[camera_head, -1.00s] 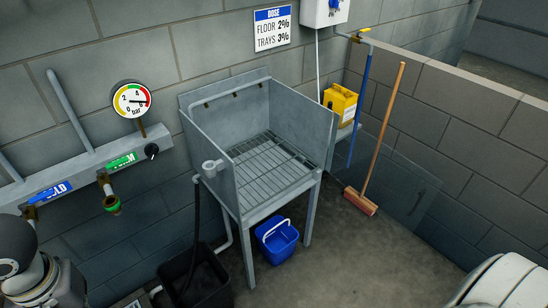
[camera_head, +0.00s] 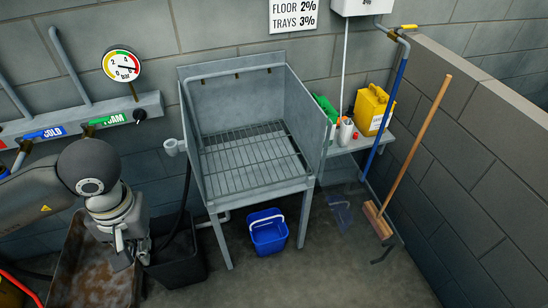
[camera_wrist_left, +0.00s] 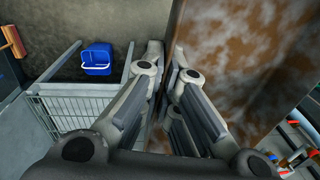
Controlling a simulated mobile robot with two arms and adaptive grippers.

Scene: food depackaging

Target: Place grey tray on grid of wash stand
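The grey tray (camera_head: 68,250), with brown dirt over its inside, hangs tilted at the lower left in the head view. My left gripper (camera_head: 133,250) is at its right edge. In the left wrist view the gripper's fingers (camera_wrist_left: 172,85) lie on either side of the tray's wall, and the soiled tray face (camera_wrist_left: 240,60) fills the upper right. The wash stand (camera_head: 245,105) is in the middle of the head view, right of the tray. Its grid (camera_head: 250,160) is bare; part of it also shows in the left wrist view (camera_wrist_left: 75,108). My right gripper is not in view.
A black bin (camera_head: 175,265) stands close to the tray, left of the stand. A blue bucket (camera_head: 268,235) is on the floor under the stand's front. A small cup holder (camera_head: 172,147) sticks out at the stand's left. A side shelf with a yellow canister (camera_head: 371,108) and a broom (camera_head: 410,155) are on the right.

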